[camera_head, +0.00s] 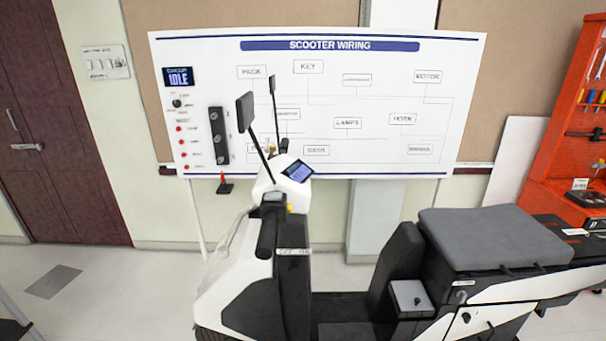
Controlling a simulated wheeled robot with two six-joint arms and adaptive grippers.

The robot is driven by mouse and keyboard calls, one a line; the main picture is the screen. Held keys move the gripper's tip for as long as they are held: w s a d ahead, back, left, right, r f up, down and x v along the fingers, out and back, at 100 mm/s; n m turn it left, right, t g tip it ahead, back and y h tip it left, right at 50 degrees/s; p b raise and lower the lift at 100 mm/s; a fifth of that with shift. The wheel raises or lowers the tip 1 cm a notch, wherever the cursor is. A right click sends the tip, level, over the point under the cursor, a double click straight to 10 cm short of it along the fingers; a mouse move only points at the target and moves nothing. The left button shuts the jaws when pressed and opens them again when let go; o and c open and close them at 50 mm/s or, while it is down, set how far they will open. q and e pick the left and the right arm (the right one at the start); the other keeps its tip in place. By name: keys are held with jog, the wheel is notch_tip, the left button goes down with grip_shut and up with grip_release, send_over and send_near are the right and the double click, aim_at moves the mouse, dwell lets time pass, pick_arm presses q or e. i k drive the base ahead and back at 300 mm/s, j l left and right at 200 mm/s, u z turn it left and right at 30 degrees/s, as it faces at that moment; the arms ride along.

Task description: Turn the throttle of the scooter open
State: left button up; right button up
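A white and black scooter (235,290) stands with its front to the left and its seat (490,238) to the right. A black handlebar grip (267,238) on the near side points toward me. Part of the far side of the handlebar (283,146) shows small beyond the dash display (298,171), which is lit. I cannot tell from the picture which grip is the throttle or how far it is turned. Neither of my grippers is in view.
Two mirrors stick up from the handlebar, the near one (246,111) large. Behind stands a "SCOOTER WIRING" board (400,80) with a small screen (178,77) reading IDLE. A red tool rack (565,150) is at right. Floor at left is mostly clear.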

aim_at(284, 143)
jog(key=u, duration=1.05)
jog(key=j+u, duration=0.25)
jog(key=j, duration=0.15)
jog(key=i+j+u, duration=0.15)
jog(key=j+u, duration=0.15)
jog(key=i+j+u, duration=0.1)
jog(key=j+u, duration=0.15)
jog(key=j, duration=0.2)
jog(key=i+j, duration=1)
jog(key=i, duration=0.15)
jog(key=i+l+z, duration=0.15)
jog(key=i+z, duration=0.8)
jog(key=i+j+z, duration=0.1)
jog(key=i+z, duration=0.25)
jog(key=z, duration=0.15)
jog(key=i+z, duration=0.3)
jog(key=z, duration=0.15)
jog(key=i+z, duration=0.25)
jog(key=z, duration=0.15)
jog(key=i+j+z, duration=0.2)
jog(key=z, duration=0.25)
jog(key=i+j+z, duration=0.3)
jog(key=z, duration=0.15)
jog(key=i+j+z, duration=0.2)
jog(key=z, duration=0.2)
jog(key=i+j+z, duration=0.1)
jog(key=j+z, duration=0.35)
